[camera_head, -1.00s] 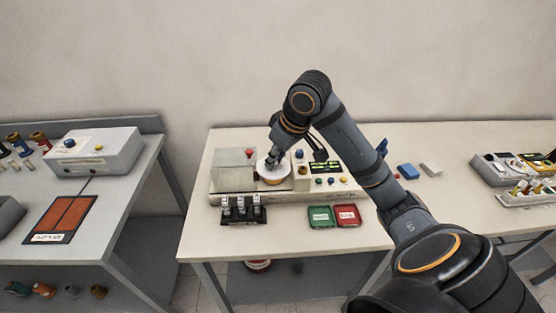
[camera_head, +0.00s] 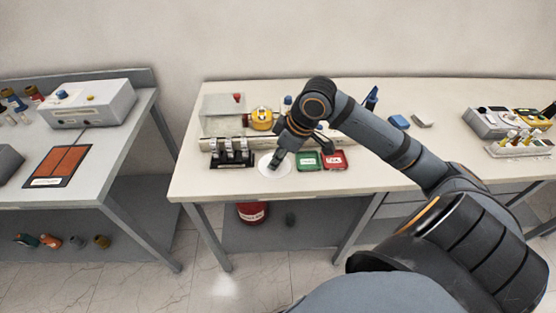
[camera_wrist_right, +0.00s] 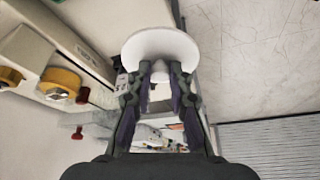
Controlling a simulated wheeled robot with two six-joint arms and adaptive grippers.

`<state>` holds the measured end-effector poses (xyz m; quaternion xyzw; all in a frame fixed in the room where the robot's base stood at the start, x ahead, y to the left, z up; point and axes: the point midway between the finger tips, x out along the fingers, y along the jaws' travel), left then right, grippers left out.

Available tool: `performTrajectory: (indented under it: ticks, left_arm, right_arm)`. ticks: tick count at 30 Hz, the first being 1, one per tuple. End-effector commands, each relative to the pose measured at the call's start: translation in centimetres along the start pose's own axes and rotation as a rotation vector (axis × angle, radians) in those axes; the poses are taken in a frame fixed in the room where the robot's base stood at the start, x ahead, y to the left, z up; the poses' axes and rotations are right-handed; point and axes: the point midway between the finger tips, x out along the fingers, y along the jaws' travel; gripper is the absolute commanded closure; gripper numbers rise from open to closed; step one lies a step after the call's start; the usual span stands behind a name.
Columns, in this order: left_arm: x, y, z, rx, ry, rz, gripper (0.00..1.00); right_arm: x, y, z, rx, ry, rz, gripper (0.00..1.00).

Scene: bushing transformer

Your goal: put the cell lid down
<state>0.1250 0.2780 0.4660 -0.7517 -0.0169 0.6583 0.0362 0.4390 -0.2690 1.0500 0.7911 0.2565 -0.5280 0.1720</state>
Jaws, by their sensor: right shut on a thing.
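The cell lid is a white round disc (camera_head: 272,166) near the front edge of the middle table, between the black rack and the green tray. In the right wrist view the lid (camera_wrist_right: 160,48) shows with a small knob between the fingers. My right gripper (camera_head: 277,160) is shut on the lid; it also shows in the right wrist view (camera_wrist_right: 160,85). I cannot tell whether the lid touches the table top. The open cell, with a yellow ring (camera_head: 262,118), stands on the bench device behind. My left gripper is not in view.
A black rack (camera_head: 232,155) of metal pieces is close left of the lid. Green (camera_head: 308,161) and red (camera_head: 334,160) trays are close right. The bench device (camera_head: 222,115) lies behind. The table's front edge is just in front of the lid.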

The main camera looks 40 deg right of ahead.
Motion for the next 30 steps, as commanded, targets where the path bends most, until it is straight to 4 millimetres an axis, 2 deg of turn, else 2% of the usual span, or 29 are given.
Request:
performTrajectory:
  ticks: [4, 7, 12, 20, 27, 30]
  left_arm:
    - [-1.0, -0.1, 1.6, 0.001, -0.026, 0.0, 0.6]
    - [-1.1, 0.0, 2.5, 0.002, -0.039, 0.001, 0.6]
    - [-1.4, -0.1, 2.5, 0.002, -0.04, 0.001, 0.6]
    - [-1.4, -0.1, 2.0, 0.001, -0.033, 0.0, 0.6]
    - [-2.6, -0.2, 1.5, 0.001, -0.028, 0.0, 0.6]
    - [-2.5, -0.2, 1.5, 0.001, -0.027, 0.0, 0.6]
  right_arm:
    - [2.1, 4.1, -0.7, 0.007, 0.005, -0.006, 1.0]
    - [4.6, 5.8, -0.2, 0.005, 0.0, -0.006, 1.0]
    - [7.0, 7.9, 0.2, 0.002, 0.001, -0.001, 1.0]
    - [8.0, 8.6, 0.3, 0.0, 0.001, 0.001, 1.0]
    - [10.9, 8.7, 1.5, 0.0, -0.001, -0.001, 1.0]
    - [11.1, 8.8, 1.6, -0.002, 0.0, 0.002, 1.0]
